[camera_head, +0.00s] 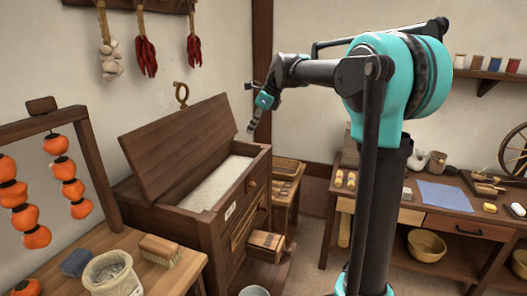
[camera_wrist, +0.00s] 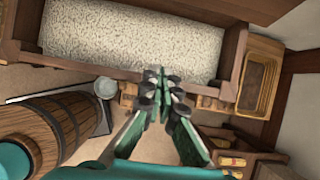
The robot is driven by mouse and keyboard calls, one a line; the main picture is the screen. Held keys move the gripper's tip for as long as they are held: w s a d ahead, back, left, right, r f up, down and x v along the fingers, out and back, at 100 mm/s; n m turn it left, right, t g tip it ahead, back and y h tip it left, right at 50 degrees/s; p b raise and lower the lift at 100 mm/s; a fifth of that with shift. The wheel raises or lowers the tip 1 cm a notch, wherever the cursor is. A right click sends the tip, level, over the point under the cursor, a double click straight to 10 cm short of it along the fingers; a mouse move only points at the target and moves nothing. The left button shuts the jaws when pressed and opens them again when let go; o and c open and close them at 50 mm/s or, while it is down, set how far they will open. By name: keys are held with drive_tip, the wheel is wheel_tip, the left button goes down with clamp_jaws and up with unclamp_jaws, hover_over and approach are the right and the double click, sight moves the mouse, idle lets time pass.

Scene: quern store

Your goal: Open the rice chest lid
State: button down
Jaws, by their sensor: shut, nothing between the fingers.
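The rice chest (camera_head: 206,217) is a dark wooden box left of centre in the head view. Its lid (camera_head: 181,147) stands raised and leaning back, with white rice (camera_head: 219,184) showing inside. In the wrist view, the rice (camera_wrist: 130,45) fills the chest's opening, and part of the raised lid (camera_wrist: 230,6) shows along the top edge. My gripper (camera_head: 251,128) is above and to the right of the chest, apart from the lid. In the wrist view my gripper (camera_wrist: 161,72) is shut and empty, pointing toward the chest's near edge.
A small drawer (camera_head: 266,241) sticks out of the chest's front. A wooden tray (camera_head: 288,169) stands beyond the chest. A workbench with a blue cloth (camera_head: 445,196) is at right. A barrel (camera_wrist: 50,130) stands below the chest in the wrist view.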

drive_tip(key=shift+s+d+f+t+y, duration=0.9)
drive_tip(key=shift+d+f+y, duration=1.05)
drive_tip(key=shift+f, duration=2.5)
drive_tip(key=s+d+f+n+h, duration=0.3)
drive_tip(key=s+d+f+n, duration=0.2)
drive_tip(key=s, duration=0.5)
drive_tip(key=s+d+f+n+h, duration=0.3)
drive_tip(key=s+d+f+n, duration=0.3)
drive_tip(key=s+f+n, duration=0.2)
drive_tip(key=s+d+f+n+h, duration=0.3)
drive_tip(key=s+d+f+n, duration=0.2)
drive_tip(key=s, duration=0.7)
wheel_tip(320, 180, down, 2)
drive_tip(key=n, duration=0.4)
drive_tip(key=shift+d+f, duration=0.15)
drive_tip(key=shift+f, duration=0.1)
